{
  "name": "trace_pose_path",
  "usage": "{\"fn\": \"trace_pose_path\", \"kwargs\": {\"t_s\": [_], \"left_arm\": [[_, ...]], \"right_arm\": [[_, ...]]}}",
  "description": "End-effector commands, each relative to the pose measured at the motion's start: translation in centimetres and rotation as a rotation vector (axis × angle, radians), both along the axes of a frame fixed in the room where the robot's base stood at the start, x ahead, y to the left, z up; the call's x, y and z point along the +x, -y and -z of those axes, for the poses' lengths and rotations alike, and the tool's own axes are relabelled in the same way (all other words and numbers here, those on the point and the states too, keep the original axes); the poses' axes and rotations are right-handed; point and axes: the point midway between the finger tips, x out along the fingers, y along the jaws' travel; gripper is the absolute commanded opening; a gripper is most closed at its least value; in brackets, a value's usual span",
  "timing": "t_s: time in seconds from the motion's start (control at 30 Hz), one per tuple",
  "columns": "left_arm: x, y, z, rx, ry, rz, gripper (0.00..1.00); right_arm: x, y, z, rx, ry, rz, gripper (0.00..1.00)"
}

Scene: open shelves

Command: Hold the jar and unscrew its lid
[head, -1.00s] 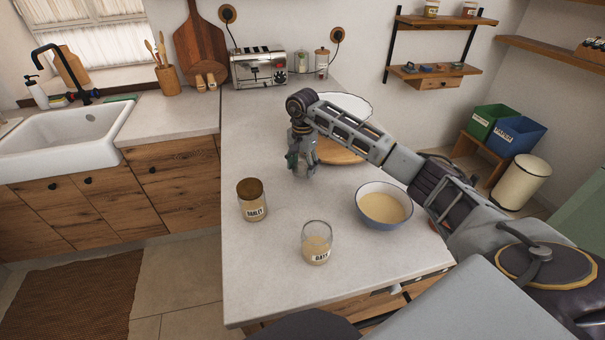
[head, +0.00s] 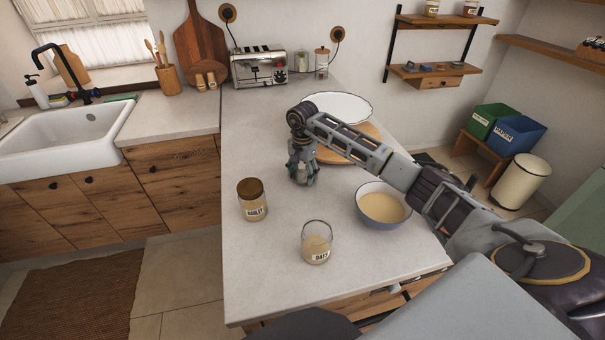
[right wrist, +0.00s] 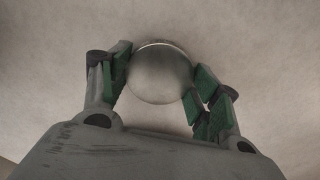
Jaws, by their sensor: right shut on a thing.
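My right gripper (head: 302,180) is low over the counter, behind the jars, pointing down. In the right wrist view its green-padded fingers (right wrist: 160,88) are shut around a smooth grey round thing (right wrist: 160,75) with a pale rim. I cannot tell whether this is a jar or a lid; in the head view the fingers mostly hide it. A BARLEY jar (head: 253,202) with a brown lid on stands upright to the gripper's left, apart from it. An OATS jar (head: 317,243) of clear glass, with no lid visible on it, stands nearer the front. My left gripper is not in view.
A blue-rimmed bowl (head: 382,208) with pale contents stands right of the jars, close to my right forearm. A round wooden board (head: 340,157) and a white plate (head: 345,104) lie behind the arm. A toaster (head: 259,66) is at the back. The counter's left front is clear.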

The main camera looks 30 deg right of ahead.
Motion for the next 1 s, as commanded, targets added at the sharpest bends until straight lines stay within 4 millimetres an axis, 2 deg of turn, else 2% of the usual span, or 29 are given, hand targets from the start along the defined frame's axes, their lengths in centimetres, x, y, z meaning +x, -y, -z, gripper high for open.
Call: {"fn": "trace_pose_path", "kwargs": {"t_s": [0.13, 0.17, 0.3, 0.6, 0.87, 1.0], "left_arm": [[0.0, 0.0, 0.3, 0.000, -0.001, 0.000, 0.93], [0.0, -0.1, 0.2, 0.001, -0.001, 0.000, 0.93], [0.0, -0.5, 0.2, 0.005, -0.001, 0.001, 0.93], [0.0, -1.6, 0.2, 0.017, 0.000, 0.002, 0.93], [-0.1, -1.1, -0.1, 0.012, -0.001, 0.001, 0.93], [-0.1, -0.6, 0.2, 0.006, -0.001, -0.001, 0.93]], "right_arm": [[0.0, 0.0, 0.3, 0.000, 0.000, 0.000, 0.34], [0.0, 0.0, 0.2, 0.000, 0.000, 0.000, 0.66], [0.0, 0.0, 0.2, 0.000, 0.000, 0.000, 0.84], [0.0, 0.0, 0.2, 0.000, 0.000, 0.000, 0.84], [0.0, 0.0, -0.2, 0.000, 0.000, 0.000, 0.84], [0.0, 0.0, -1.3, 0.000, 0.001, 0.000, 0.84]]}}
